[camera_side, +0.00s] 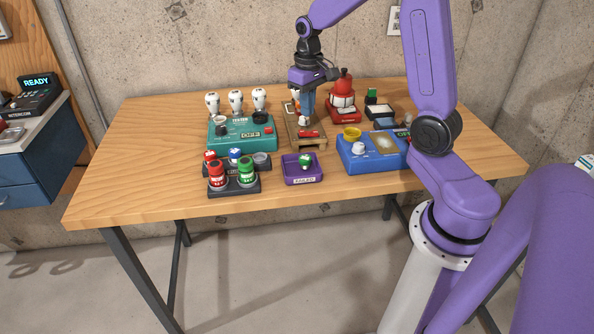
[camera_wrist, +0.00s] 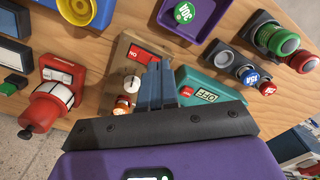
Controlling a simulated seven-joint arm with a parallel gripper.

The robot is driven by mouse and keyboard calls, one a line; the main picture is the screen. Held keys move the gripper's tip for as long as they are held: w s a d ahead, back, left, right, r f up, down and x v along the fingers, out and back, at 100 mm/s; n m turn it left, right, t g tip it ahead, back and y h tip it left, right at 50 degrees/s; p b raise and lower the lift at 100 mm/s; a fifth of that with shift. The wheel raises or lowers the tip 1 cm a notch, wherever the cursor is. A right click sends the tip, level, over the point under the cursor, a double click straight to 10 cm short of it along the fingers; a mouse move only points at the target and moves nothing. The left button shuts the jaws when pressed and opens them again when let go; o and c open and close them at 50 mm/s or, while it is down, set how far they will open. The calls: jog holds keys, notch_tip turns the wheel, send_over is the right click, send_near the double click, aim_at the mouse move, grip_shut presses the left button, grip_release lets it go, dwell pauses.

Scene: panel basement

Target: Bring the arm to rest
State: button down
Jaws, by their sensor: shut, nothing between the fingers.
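My gripper (camera_side: 306,120) is above the wooden stand (camera_side: 322,142) in the middle of the table, pointing down with its blue fingers together and nothing between them. In the wrist view the shut fingers (camera_wrist: 156,80) reach over the same wooden stand (camera_wrist: 126,52), which carries a red label and a white round part. The fingers partly hide the stand. Whether the fingertips touch it cannot be told. My arm is bent over the table from the right.
A teal box (camera_side: 228,137) reading OFF stands left of the stand, with white bulb-shaped parts behind. A red device (camera_side: 343,108) is behind right, a blue box (camera_side: 360,160) right. A purple tray (camera_side: 290,176) and fuse holders (camera_side: 246,190) are in front. The left front tabletop is clear.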

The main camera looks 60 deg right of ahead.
jog(key=s+a+r+n, duration=0.3)
jog(key=s+a+n, duration=0.55)
jog(key=a, duration=0.65)
jog(key=s+a+n, duration=0.1)
jog(key=s+n, duration=0.1)
jog(key=s, duration=0.6)
jog(key=s+a+n, duration=0.2)
jog(key=s+n, duration=0.1)
jog(key=s, duration=0.6)
jog(key=shift+s+a+f, duration=0.15)
jog(key=shift+s+a, duration=0.1)
jog(key=shift+s, duration=0.05)
jog(key=shift+n, duration=0.25)
